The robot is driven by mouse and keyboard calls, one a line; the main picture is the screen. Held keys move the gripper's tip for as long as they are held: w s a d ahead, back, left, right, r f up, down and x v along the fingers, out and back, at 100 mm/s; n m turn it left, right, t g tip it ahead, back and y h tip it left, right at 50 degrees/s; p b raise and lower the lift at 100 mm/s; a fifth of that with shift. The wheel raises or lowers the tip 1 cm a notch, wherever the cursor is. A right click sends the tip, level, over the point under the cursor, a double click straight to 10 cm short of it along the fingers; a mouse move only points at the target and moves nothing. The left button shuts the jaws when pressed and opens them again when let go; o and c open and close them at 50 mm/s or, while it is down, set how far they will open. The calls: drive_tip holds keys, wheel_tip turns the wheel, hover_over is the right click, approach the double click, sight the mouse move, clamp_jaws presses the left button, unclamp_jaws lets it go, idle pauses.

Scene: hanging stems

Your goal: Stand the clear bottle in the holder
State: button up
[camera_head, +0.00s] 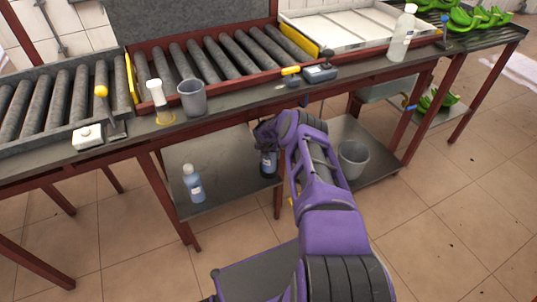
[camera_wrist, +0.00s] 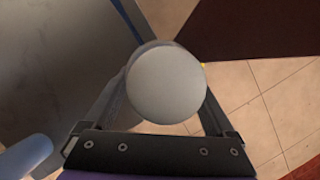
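A clear bottle (camera_head: 400,36) with a pale cap stands upright on the bench at the upper right, far from my gripper. My gripper (camera_head: 267,138) is low, by the lower shelf, over a dark bottle-like thing (camera_head: 268,165) with a bluish label. In the wrist view a round pale top (camera_wrist: 166,84) lies between the fingers of my gripper (camera_wrist: 165,95); the fingertips are hidden, so I cannot tell whether they touch it.
A bluish bottle (camera_head: 193,184) stands on the lower shelf (camera_head: 215,160). A grey cup (camera_head: 191,98) stands on the bench, and a grey bucket (camera_head: 353,158) below. Rollers (camera_head: 215,60) line the bench. Green bananas (camera_head: 470,18) lie at the far right.

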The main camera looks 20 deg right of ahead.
drive_tip(key=shift+o, duration=0.3)
drive_tip(key=s+a+r+p, duration=0.2)
drive_tip(key=s+a, duration=0.5)
drive_tip(key=s, duration=0.4)
drive_tip(key=shift+a+r+p, duration=0.15)
drive_tip(key=shift+r+p, duration=0.15)
drive_tip(key=shift+r, duration=0.25)
idle(0.5)
